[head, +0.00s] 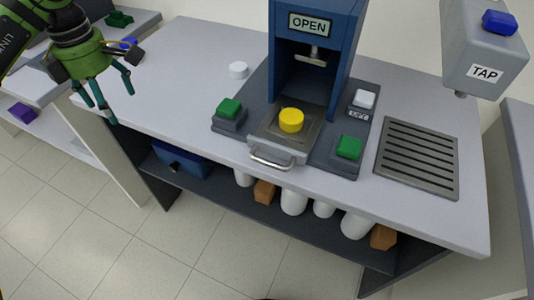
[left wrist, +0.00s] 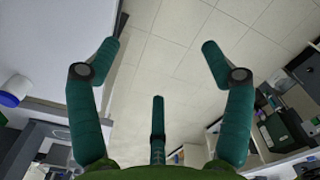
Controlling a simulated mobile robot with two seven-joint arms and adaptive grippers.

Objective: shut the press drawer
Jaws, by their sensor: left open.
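The press (head: 316,80) is a blue frame on a dark base, with a sign reading OPEN at its top. Its drawer (head: 284,133) is pulled out toward the front, with a silver handle (head: 272,159) at the table's front edge. A yellow round piece (head: 291,120) sits on the drawer. My left gripper (head: 123,104) is open and empty, well to the left of the drawer, over the table's left end. In the left wrist view its fingers (left wrist: 157,75) are spread above the tiled floor. My right gripper is not in view.
Green buttons (head: 229,109) and (head: 349,147) flank the drawer. A white disc (head: 238,70) lies left of the press. A tap (head: 482,48) hangs over a drain grate (head: 417,157) at right. A lower shelf (head: 223,196) holds white and orange items. The table front-left is clear.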

